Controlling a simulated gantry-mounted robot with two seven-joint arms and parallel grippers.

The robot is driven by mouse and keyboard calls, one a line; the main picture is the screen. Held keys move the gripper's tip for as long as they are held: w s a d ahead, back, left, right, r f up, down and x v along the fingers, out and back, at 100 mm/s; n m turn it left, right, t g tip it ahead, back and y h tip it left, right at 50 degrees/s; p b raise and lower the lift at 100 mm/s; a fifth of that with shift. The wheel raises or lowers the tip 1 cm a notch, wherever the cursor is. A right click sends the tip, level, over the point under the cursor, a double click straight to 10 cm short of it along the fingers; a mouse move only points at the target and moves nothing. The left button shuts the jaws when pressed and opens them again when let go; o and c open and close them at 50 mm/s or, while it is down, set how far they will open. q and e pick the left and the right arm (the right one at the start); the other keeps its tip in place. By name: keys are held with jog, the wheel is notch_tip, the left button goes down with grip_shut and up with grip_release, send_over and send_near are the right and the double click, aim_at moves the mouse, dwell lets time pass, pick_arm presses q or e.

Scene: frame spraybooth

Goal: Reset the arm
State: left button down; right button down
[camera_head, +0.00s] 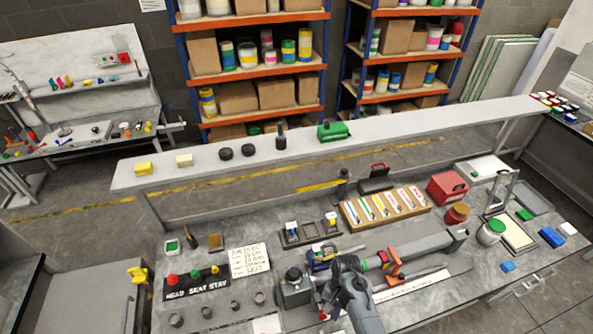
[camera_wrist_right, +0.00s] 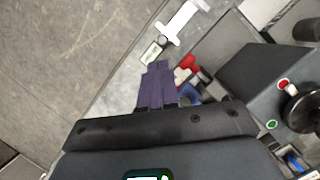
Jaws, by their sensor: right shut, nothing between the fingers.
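My right arm comes in from the bottom of the head view, over the front of the workbench (camera_head: 395,318). My right gripper shows best in the right wrist view (camera_wrist_right: 157,70), where its purple fingers are together with nothing between them. A dark box with a round knob (camera_wrist_right: 302,108) and red and green buttons is to the right of the fingers. In the head view the dark box (camera_head: 294,288) is left of my right wrist. My left gripper is not in view.
A wooden tray of coloured markers (camera_head: 385,207), a red box (camera_head: 447,187) and a green-lidded tin (camera_head: 491,232) stand on the bench. A panel with coloured knobs (camera_head: 196,281) is at its left. A raised grey shelf (camera_head: 225,168) crosses behind, with a green case (camera_head: 333,131).

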jog(key=s+d+f, duration=0.3)
jog(key=s, duration=0.4)
jog(key=s+d+f+g+h, duration=0.1)
jog(key=s+d+f, duration=0.2)
jog(key=s, duration=0.5)
jog(key=s+d+f, duration=0.2)
jog(key=s+f, duration=0.1)
jog(key=s, duration=0.4)
jog(key=s+d+r+n+t, duration=0.25)
jog(key=s+r, duration=0.25)
jog(key=r, duration=0.6)
jog(key=w+a+r+n+t, duration=0.1)
jog(key=w+r+n+t, duration=0.1)
jog(key=r, duration=0.5)
jog(key=w+a+r+n+t, duration=0.1)
jog(key=w+r+n+t, duration=0.1)
jog(key=r, duration=0.5)
jog(key=shift+w+r+n+t, duration=0.35)
jog(key=shift+w+t, duration=0.3)
jog(key=shift+t, duration=0.2)
